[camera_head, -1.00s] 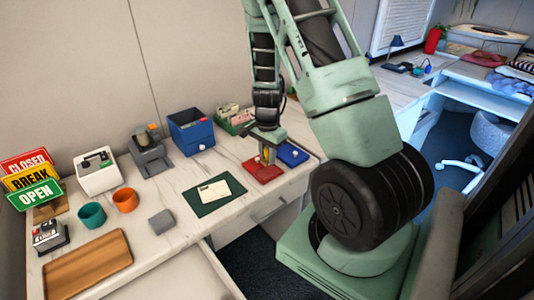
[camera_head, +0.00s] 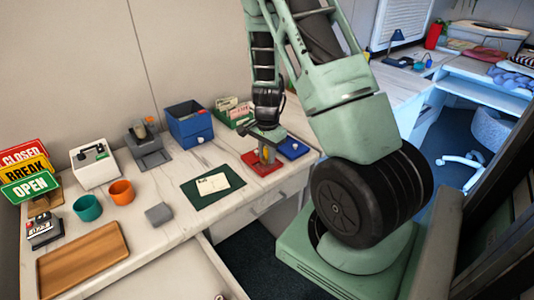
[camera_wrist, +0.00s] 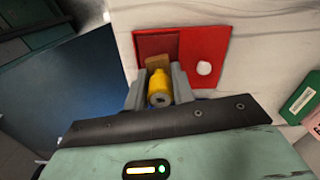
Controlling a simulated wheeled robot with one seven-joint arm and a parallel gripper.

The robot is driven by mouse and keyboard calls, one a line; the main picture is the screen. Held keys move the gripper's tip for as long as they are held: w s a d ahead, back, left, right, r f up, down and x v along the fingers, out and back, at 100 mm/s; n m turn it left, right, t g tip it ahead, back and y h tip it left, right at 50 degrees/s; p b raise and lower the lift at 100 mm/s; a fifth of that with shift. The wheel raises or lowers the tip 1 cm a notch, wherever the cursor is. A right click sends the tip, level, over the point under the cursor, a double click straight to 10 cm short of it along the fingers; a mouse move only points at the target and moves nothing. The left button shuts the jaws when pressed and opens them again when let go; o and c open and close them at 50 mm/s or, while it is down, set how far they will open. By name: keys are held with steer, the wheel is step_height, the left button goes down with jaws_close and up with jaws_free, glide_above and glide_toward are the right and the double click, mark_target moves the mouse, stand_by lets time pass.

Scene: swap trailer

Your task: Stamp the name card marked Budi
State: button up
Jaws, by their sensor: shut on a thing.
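My gripper (camera_head: 267,154) is at the red ink pad (camera_head: 274,168), shut on a stamp with a yellow handle (camera_wrist: 160,87) and a wooden block (camera_wrist: 157,62). The wrist view shows the block over the red pad (camera_wrist: 207,45), between the grey fingers; I cannot tell whether it touches the pad. A cream name card (camera_head: 213,184) lies on the dark green mat (camera_head: 205,201), left of the red pad. Its writing is too small to read.
A blue ink pad (camera_head: 293,149) sits right of the red one. A blue box (camera_head: 190,124) and a green card box (camera_head: 233,112) stand behind. Cups, signs (camera_head: 28,175), a grey block (camera_head: 158,214) and a wooden tray (camera_head: 82,259) occupy the left side.

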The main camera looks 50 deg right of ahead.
steer(key=shift+f+b, duration=0.35)
steer(key=shift+f, duration=0.2)
stand_by(1.4)
step_height(320, 180, up, 7)
steer(key=p, duration=0.6)
steer(key=shift+r, duration=0.1)
stand_by(0.4)
